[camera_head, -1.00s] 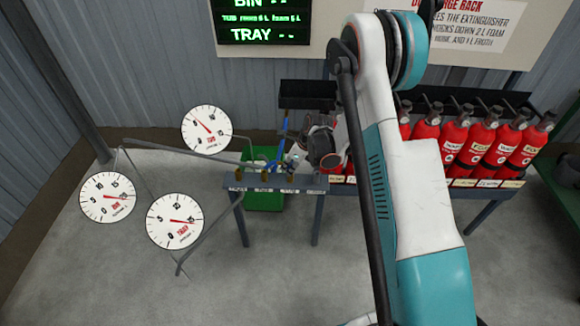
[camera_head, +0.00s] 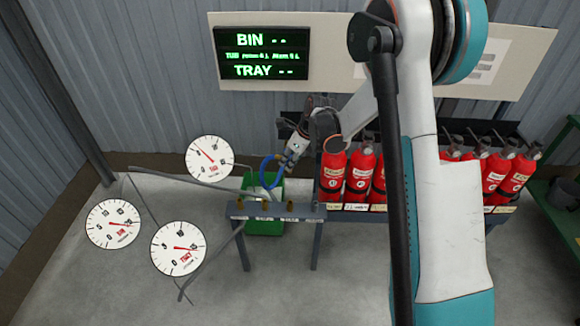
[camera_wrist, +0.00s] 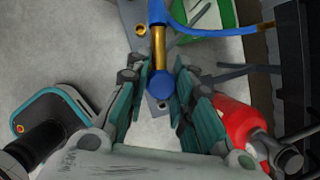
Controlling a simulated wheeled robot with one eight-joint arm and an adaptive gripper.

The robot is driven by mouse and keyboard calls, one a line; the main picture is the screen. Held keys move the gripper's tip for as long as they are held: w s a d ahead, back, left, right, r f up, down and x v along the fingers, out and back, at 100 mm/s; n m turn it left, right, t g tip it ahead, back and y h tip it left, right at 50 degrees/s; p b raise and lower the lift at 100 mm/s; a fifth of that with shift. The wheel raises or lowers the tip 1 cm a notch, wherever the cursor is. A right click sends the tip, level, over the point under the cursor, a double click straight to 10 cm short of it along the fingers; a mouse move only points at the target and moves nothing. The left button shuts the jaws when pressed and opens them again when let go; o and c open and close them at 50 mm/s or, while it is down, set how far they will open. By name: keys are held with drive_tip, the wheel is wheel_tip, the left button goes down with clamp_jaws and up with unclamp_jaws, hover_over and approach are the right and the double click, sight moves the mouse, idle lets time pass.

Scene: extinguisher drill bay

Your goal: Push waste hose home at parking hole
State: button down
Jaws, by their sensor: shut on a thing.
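The blue waste hose (camera_head: 266,170) shows in the head view as a curved loop at my gripper (camera_head: 281,163), above the left part of a grey rail (camera_head: 315,214). In the wrist view, the blue hose (camera_wrist: 215,27) joins a brass tube (camera_wrist: 160,48) with a round blue end (camera_wrist: 160,83). This blue end lies between the teal fingers of my gripper (camera_wrist: 161,88), which is shut on the hose fitting. Below it is a grey plate with a dark hole (camera_wrist: 162,105) and a brass port (camera_wrist: 140,30). I cannot tell which hole is the parking hole, or whether the fitting touches one.
A green bin (camera_head: 263,222) stands behind and below the rail. Red extinguishers (camera_head: 332,172) stand in a row to the right, one close to my gripper in the wrist view (camera_wrist: 235,122). Three round dials (camera_head: 178,248) are at left.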

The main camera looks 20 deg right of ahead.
drive_tip(key=shift+r, duration=0.45)
drive_tip(key=shift+d+f, duration=0.1)
drive_tip(key=s+d+f+m+b, duration=0.3)
drive_tip(key=d+f+b, duration=0.3)
drive_tip(key=f, duration=0.9)
drive_tip(key=shift+d+f+t+h+b, duration=0.2)
drive_tip(key=shift+d+t+h+b, duration=0.2)
drive_tip(key=shift+d, duration=1.25)
drive_tip(key=shift+f, duration=0.25)
drive_tip(key=shift+f, duration=1.95)
idle(0.4)
drive_tip(key=c, duration=1.3)
unclamp_jaws()
